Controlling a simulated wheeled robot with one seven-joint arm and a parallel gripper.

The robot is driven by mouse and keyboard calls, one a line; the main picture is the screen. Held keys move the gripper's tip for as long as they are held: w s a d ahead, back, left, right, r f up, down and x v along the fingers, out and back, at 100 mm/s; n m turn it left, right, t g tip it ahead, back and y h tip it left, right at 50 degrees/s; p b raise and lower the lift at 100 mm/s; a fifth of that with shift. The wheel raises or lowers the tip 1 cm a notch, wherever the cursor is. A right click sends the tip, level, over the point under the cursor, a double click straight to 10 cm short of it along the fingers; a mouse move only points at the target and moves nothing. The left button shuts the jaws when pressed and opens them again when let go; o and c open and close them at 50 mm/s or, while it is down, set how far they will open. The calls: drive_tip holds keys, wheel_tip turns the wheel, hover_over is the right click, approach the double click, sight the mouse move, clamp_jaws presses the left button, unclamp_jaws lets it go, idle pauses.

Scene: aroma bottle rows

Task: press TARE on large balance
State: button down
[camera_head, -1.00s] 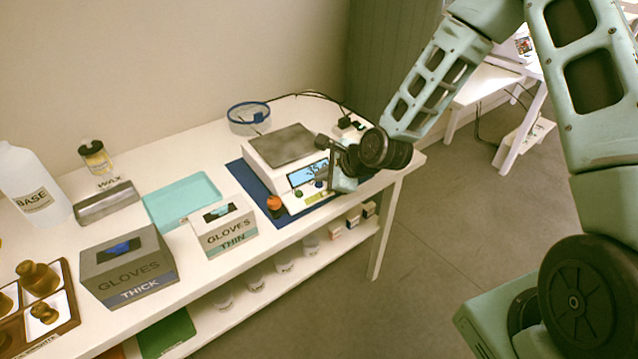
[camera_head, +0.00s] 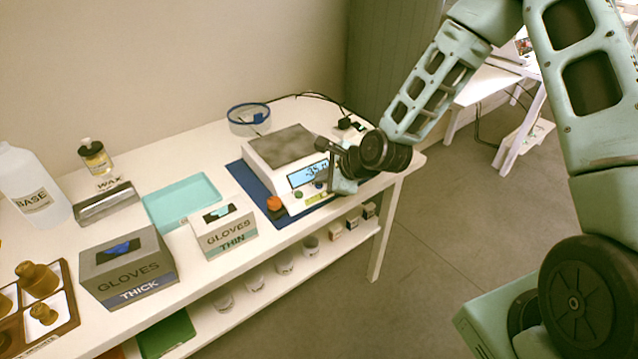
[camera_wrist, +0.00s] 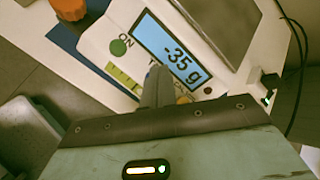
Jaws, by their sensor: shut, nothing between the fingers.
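The large balance (camera_head: 296,199) is white with a grey square pan (camera_head: 288,145). It stands on a blue mat near the table's right end. Its lit display (camera_head: 307,174) reads -35 g in the wrist view (camera_wrist: 172,50).
An orange object (camera_head: 275,203) sits beside the balance's front left corner. A THIN gloves box (camera_head: 225,238), a teal tray (camera_head: 160,208) and a THICK gloves box (camera_head: 130,280) stand to the left. A blue-rimmed round dish (camera_head: 240,125) and cables (camera_head: 318,96) are behind.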

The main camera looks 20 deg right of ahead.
sight(323, 188)
drive_tip(key=shift+r+p, duration=0.5)
drive_tip(key=shift+r, duration=0.15)
wheel_tip(323, 188, up, 5)
drive_tip(key=p, duration=0.4)
idle(0.7)
drive_tip(key=s+a+r+n+g, duration=0.35)
drive_tip(key=s+a+n, duration=0.25)
drive_tip(key=s+n, duration=0.25)
drive_tip(key=s+r+n+g+h, duration=0.2)
drive_tip(key=s+r+n, duration=0.4)
drive_tip(key=s+n, duration=0.4)
drive_tip(key=s+r+n+g+h, duration=0.2)
drive_tip(key=s+r+n, duration=0.4)
drive_tip(key=s+n, duration=0.4)
drive_tip(key=s+a, duration=0.1)
drive_tip(key=s, duration=0.3)
